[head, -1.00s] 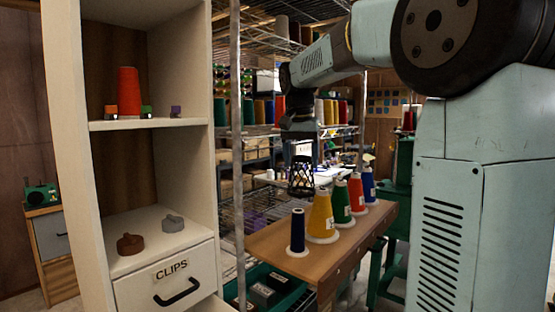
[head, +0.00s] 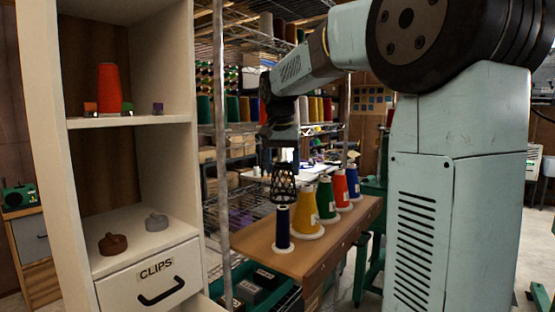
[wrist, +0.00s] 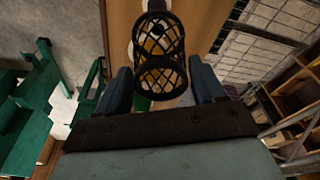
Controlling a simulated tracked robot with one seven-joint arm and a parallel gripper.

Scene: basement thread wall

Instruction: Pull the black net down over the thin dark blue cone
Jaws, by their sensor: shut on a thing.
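The thin dark blue cone (head: 282,229) stands upright at the near left end of the wooden bench, in the head view. My gripper (head: 284,163) is shut on the black net (head: 283,186) and holds it upright above this cone. The net's lower rim looks close to the cone's top; I cannot tell whether they touch. In the wrist view the open-mesh net (wrist: 158,50) hangs between my two fingers (wrist: 160,84).
Yellow (head: 305,212), green (head: 326,200), red (head: 340,191) and wider blue (head: 353,182) cones stand in a row behind on the bench (head: 318,252). A metal post (head: 220,130) and a cream shelf unit (head: 180,150) stand to the left. A green crate (head: 275,299) is below.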

